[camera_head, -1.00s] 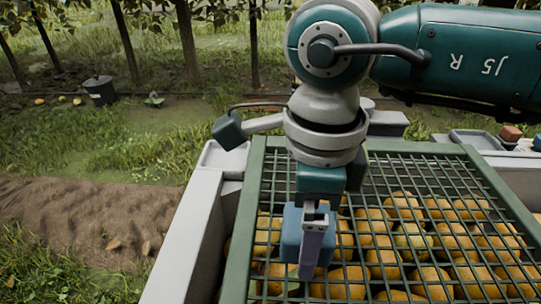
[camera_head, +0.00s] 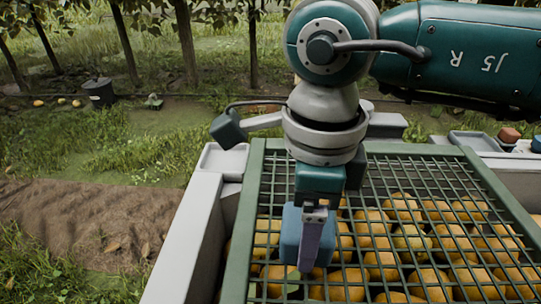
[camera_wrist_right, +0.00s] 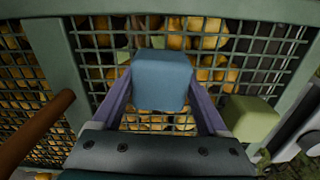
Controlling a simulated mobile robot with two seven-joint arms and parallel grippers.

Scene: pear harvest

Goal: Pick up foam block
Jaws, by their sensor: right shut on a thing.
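The foam block is a blue cube (camera_head: 291,235) in the head view, partly hidden behind a finger of my right gripper (camera_head: 312,240). In the right wrist view the blue block (camera_wrist_right: 160,80) sits between the two purple fingers of the right gripper (camera_wrist_right: 162,95), which is shut on it. The block is over the green mesh lid (camera_head: 257,190); I cannot tell whether it touches the mesh. My left gripper is not in view.
Yellow-orange pears (camera_head: 410,240) lie under the mesh. A pale green block (camera_wrist_right: 250,118) shows at the right in the wrist view. A dark bucket (camera_head: 99,92) stands on the grass.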

